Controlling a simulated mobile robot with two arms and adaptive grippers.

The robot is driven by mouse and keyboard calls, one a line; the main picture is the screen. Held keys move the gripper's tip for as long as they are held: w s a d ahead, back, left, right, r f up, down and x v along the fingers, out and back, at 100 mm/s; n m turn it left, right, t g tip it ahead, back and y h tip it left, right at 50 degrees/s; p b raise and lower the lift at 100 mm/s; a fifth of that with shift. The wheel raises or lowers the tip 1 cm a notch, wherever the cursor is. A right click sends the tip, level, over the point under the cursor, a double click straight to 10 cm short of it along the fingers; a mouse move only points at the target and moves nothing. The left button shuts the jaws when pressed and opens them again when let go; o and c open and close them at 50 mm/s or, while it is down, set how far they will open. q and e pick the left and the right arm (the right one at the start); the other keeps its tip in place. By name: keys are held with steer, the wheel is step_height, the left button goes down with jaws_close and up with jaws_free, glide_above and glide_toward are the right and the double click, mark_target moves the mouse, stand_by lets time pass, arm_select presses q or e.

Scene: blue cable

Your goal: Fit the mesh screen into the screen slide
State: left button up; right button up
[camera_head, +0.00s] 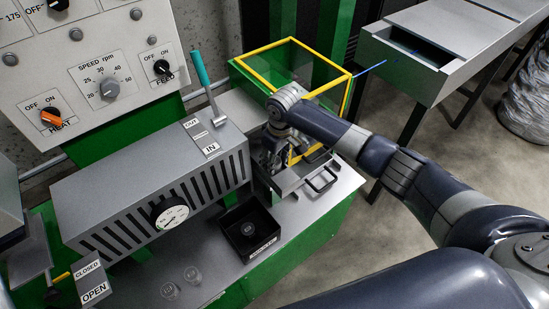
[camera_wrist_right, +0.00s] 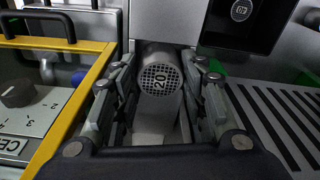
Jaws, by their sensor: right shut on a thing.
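The mesh screen (camera_wrist_right: 160,77), a round grey mesh disc marked 20, shows between the fingers of my right gripper (camera_wrist_right: 158,72) in the right wrist view. The gripper is shut on it, though where the pads touch is hard to see. In the head view my right gripper (camera_head: 270,158) points down beside the slotted grey housing, and the arm hides the screen. Metal slide parts with dark handles (camera_head: 320,180) lie just right of the gripper; whether the screen is seated in the slide cannot be told. My left gripper is not in view.
A black box (camera_head: 248,228) with a disc in it stands on the bench front. Two small round discs (camera_head: 170,290) lie to its left. A yellow-framed guard (camera_head: 285,62) is behind my right arm. A teal-handled lever (camera_head: 203,75) rises above the housing (camera_head: 150,170).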

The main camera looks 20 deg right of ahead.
steer(key=o, duration=1.2)
steer(key=shift+o, duration=0.2)
step_height(320, 180, up, 12)
steer(key=s, duration=0.1)
steer(key=shift+d, duration=0.35)
steer(key=shift+s, duration=0.1)
